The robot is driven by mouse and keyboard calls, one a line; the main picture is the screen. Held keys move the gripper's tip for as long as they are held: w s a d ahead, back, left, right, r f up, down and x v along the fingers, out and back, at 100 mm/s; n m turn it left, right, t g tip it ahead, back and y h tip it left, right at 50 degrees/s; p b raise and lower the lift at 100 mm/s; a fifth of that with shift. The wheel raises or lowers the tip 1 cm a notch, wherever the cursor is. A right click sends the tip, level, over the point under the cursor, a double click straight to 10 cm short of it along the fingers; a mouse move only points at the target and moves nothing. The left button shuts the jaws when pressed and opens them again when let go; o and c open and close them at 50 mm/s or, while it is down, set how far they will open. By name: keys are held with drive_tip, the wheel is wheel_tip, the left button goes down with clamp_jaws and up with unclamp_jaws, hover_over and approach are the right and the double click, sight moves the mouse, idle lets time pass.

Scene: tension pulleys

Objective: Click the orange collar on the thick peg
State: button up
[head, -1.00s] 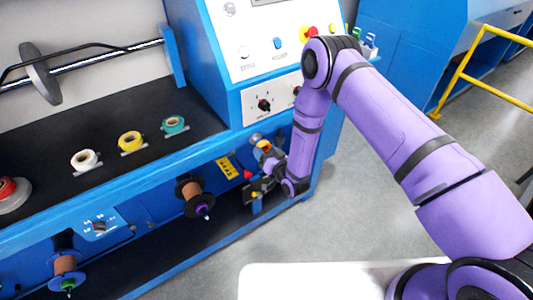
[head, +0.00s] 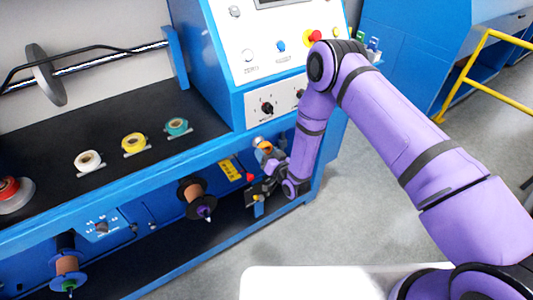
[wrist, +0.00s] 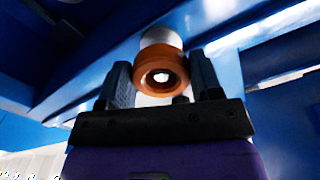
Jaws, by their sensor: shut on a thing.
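The orange collar (wrist: 150,57) is between the two fingers of my gripper (wrist: 162,74) in the wrist view, and the gripper is shut on it. A pale, thick round peg (wrist: 162,36) shows directly behind the collar, roughly in line with it. I cannot tell how far the collar sits over the peg. A bright spot shows in the collar's opening. In the head view the collar (head: 265,147) is a small orange patch on the machine's front, just above my gripper (head: 268,166). My wrist and the small scale hide details there.
A brown spool (head: 193,197) sticks out of the machine front to the left, with another spool (head: 67,265) further left. White (head: 82,161), yellow (head: 134,143) and teal (head: 177,127) rolls lie on the black shelf. A yellow railing (head: 462,75) stands at right. The floor in front is clear.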

drive_tip(key=shift+w+a, duration=0.1)
drive_tip(key=shift+x, duration=1.35)
idle(0.5)
drive_tip(key=o, duration=1)
drive_tip(key=v, duration=1)
drive_tip(key=shift+s, duration=0.3)
